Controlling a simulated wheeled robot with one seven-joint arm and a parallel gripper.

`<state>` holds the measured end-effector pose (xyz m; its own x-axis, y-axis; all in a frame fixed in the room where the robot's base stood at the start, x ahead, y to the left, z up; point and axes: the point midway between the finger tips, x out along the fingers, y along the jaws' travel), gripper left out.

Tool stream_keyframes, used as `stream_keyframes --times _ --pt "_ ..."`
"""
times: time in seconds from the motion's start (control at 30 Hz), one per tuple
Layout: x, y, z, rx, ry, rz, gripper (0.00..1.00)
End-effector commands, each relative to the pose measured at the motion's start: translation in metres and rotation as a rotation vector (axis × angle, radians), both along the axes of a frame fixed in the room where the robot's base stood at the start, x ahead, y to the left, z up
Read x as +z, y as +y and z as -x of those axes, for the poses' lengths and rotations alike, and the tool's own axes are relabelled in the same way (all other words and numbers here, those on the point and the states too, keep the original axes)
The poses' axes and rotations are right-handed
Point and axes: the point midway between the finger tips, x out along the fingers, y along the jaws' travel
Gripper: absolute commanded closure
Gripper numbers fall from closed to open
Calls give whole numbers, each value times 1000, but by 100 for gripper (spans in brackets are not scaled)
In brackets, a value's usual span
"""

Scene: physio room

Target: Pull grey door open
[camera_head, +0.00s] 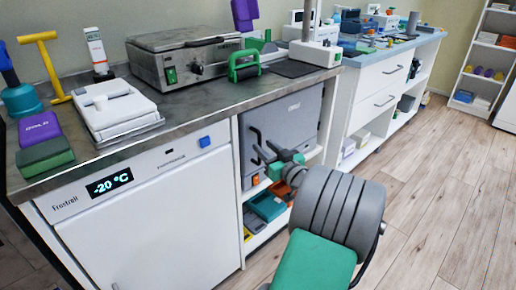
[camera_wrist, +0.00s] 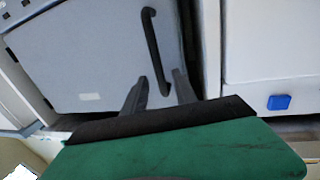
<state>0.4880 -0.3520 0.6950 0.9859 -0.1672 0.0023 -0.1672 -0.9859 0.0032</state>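The grey door (camera_head: 288,118) is the front of a grey box in the bay under the counter, and it looks shut. Its black bar handle (camera_head: 257,140) runs up and down near the door's left edge. In the wrist view the picture is upside down; the grey door (camera_wrist: 85,50) fills the left half and the handle (camera_wrist: 151,45) stands out clearly. My gripper (camera_head: 270,153) is at the handle. In the wrist view my gripper (camera_wrist: 160,88) has its two dark fingers apart, with one handle end seen between them. I cannot tell if they touch it.
A white freezer (camera_head: 150,215) with a "-20 °C" display stands left of the grey door. Coloured boxes (camera_head: 266,205) lie on the shelf below it. The counter (camera_head: 205,105) above carries equipment. The wooden floor (camera_head: 430,200) to the right is clear.

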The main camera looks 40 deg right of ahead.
Motion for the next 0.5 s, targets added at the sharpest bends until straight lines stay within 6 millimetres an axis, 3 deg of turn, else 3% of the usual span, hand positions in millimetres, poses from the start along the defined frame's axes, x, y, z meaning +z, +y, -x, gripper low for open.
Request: stream_keyframes --times 0.2,0.5 --pt "-1 -5 -33 1 1 -1 66" --pt "0 -6 -36 -1 2 -1 67"
